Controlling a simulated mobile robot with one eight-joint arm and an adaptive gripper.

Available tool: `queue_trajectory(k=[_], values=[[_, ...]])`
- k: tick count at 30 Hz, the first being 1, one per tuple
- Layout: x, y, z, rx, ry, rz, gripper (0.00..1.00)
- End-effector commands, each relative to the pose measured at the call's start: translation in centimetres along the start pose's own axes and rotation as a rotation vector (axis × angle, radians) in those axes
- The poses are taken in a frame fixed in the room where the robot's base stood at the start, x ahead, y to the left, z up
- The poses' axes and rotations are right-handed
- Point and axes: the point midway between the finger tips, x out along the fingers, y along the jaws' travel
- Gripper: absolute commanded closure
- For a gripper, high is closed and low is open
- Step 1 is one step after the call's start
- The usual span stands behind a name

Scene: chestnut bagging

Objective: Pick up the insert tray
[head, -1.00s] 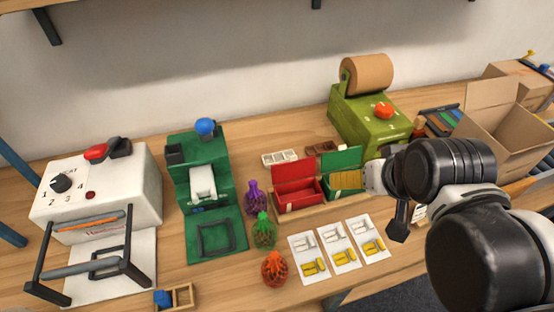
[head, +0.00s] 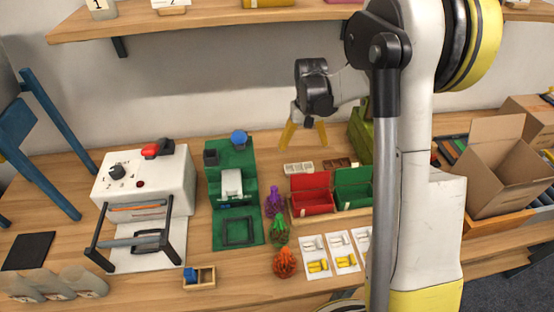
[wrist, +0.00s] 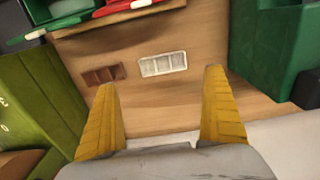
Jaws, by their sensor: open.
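Two small compartmented trays lie flat at the back of the wooden table. One is white (head: 298,168) and the other is dark brown (head: 338,163); I cannot tell which the task calls the insert tray. In the wrist view the white tray (wrist: 163,64) lies beyond and between my fingertips, and the brown tray (wrist: 103,75) lies to its left, near the left fingertip. My gripper (head: 304,146) points down with its yellow fingers spread wide and empty. It is above and behind the trays, apart from both. The fingers also show in the wrist view (wrist: 159,79).
Red (head: 312,208) and green (head: 353,202) open boxes stand just in front of the trays. A green machine (head: 231,183) stands to the left, and an olive-green dispenser (head: 361,137) to the right, partly hidden by my arm. A shelf (head: 220,22) runs above.

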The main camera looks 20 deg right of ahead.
Motion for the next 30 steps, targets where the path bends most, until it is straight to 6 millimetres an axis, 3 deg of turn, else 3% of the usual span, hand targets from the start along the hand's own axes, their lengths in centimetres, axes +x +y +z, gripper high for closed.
queue_trajectory(k=[7,13,20,27,30], values=[[2.4,0.4,-0.5,0.006,-0.02,0.0,0.0],[5.8,0.4,-0.4,0.006,-0.019,0.0,0.0],[7.8,0.3,-0.3,0.006,-0.018,0.0,0.0],[11.6,0.2,-0.2,0.006,-0.018,0.0,0.0],[12.0,0.2,-0.2,0.006,-0.018,0.0,0.0]])
